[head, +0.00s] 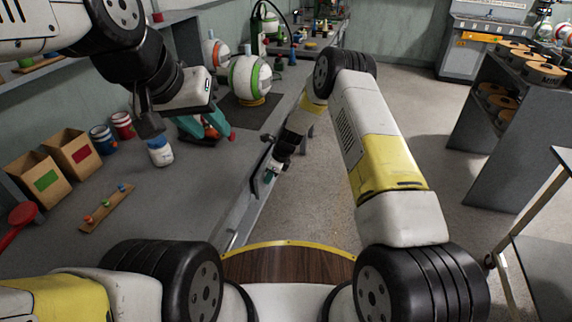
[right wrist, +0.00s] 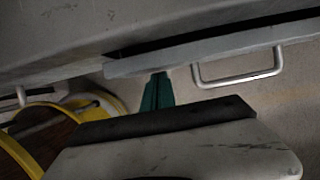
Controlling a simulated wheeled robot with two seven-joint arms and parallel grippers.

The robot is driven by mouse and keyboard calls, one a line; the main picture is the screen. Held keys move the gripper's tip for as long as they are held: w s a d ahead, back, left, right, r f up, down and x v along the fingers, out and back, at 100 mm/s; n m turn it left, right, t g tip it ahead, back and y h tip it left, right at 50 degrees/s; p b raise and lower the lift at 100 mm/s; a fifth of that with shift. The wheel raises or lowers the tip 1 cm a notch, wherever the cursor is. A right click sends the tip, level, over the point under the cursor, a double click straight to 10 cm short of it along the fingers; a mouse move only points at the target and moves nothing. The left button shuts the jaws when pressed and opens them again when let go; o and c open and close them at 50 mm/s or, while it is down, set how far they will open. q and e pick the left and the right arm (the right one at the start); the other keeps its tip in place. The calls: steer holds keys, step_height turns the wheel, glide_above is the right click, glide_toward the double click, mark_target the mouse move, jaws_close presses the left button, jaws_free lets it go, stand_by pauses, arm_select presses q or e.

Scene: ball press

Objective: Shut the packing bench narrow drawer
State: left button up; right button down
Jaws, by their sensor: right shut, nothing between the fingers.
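The grey narrow drawer (right wrist: 215,53) shows in the right wrist view with a bar handle (right wrist: 240,80) on its front. A dark gap along its top edge shows it standing slightly open under the bench. My right gripper (right wrist: 158,92), with green fingers, is shut and empty, close to the drawer front left of the handle; I cannot tell whether it touches. In the head view my right gripper (head: 270,173) is at the bench's front edge. My left gripper (head: 149,126) hangs over the bench just above a white jar (head: 160,154); its finger opening is unclear.
The packing bench (head: 185,213) carries cardboard boxes (head: 72,153), cans (head: 103,139), a wooden peg strip (head: 107,208) and a large striped ball (head: 249,78). A shelf with brown discs (head: 497,100) stands at the right. The floor (head: 320,190) beside the bench is clear.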

mark_target(263, 172)
steer(key=a, duration=0.3)
steer(key=shift+w, duration=0.4)
steer(key=shift+w+a, duration=0.1)
steer(key=shift+a, duration=0.25)
